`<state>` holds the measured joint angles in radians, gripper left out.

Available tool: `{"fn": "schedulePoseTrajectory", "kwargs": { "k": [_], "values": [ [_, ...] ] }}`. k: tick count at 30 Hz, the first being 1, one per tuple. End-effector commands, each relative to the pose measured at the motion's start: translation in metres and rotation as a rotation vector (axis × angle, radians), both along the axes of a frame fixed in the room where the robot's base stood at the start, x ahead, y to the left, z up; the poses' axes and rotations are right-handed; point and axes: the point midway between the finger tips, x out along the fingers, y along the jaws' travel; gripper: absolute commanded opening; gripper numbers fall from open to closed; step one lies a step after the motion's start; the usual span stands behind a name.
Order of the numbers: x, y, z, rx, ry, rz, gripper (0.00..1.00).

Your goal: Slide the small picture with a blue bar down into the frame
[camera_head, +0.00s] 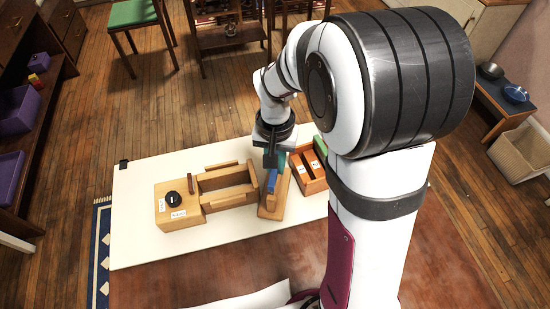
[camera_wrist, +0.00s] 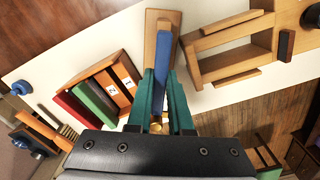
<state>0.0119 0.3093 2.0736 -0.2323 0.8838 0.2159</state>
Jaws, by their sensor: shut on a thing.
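My gripper (camera_head: 270,160) is shut on the small picture's blue bar (camera_head: 271,174), which also shows between the teal fingers (camera_wrist: 167,85) in the wrist view (camera_wrist: 162,48). The picture's panel below the bar is hidden. The blue bar is right over a narrow light-wood stand (camera_head: 271,209), which looks like the frame and shows beside the bar in the wrist view (camera_wrist: 152,20). I cannot tell how far the picture is inside it, or whether they touch.
Left of the stand are an open wooden rail structure (camera_head: 228,199) and a wooden block (camera_head: 180,220) with a black knob (camera_head: 173,198). Close on the right is a slotted wooden rack (camera_head: 310,182) holding colored pieces, including a green one (camera_wrist: 95,98). The white mat (camera_head: 135,240) is clear at the front left.

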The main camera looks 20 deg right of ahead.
Motion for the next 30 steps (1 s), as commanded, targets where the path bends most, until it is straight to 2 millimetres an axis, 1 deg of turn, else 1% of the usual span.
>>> {"fn": "schedulePoseTrajectory", "kwargs": {
  "k": [21,30],
  "values": [
    [0.000,0.000,-0.022,0.000,0.001,0.000,0.00],
    [0.000,0.000,-0.021,0.000,0.000,0.000,0.00]
  ]
}}
